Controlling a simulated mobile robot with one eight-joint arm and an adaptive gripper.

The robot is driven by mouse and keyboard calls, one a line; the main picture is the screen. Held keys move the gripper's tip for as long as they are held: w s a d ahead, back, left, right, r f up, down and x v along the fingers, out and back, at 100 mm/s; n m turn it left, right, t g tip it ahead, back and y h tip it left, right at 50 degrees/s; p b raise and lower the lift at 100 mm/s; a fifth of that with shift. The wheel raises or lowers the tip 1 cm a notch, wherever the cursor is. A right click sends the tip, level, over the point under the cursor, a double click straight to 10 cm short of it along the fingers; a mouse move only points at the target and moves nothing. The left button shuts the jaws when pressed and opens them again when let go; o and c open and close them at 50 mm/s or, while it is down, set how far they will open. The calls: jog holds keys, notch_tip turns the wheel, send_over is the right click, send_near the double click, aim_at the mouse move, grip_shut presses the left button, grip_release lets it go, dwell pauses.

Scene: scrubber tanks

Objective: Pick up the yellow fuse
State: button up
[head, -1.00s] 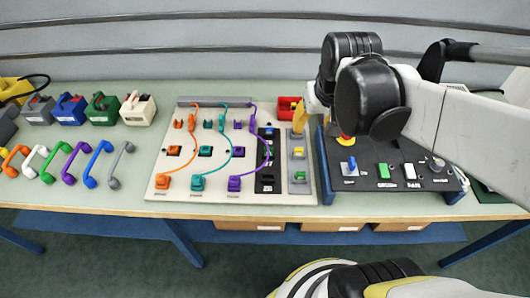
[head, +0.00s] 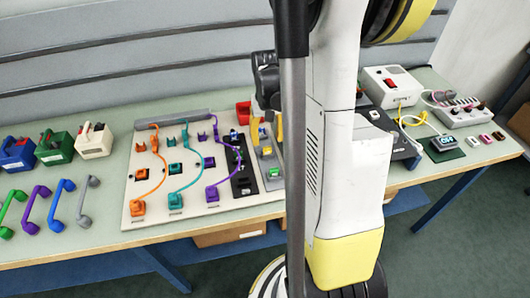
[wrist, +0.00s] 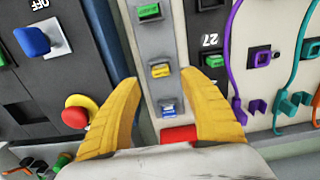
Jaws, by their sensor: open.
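The yellow fuse (wrist: 160,71) sits in a slot of a grey strip (wrist: 163,91), between a green fuse (wrist: 149,12) and a blue-and-white fuse (wrist: 168,110). In the head view the yellow fuse (head: 267,151) shows small beside the black panel. My gripper (wrist: 168,82) is open, its two yellow fingers spread on either side of the strip, with nothing between them held. The fingers point down toward the board; their height above it is hard to tell. In the head view my gripper (head: 267,130) is partly covered by my arm.
A black fuse panel (wrist: 211,55) with a green piece adjoins the strip. On the other side stands a control box with a blue switch (wrist: 32,40) and a red button (wrist: 76,111). A red bin (wrist: 180,134) lies near the fingers' base.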

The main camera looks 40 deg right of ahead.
aim_at(267, 147)
notch_tip(267, 147, down, 5)
jog(key=b, duration=0.2)
jog(key=shift+f+b, duration=0.1)
jog(key=shift+b, duration=0.2)
jog(key=shift+a, duration=0.1)
jog(key=c, duration=1)
jog(key=shift+c, duration=0.2)
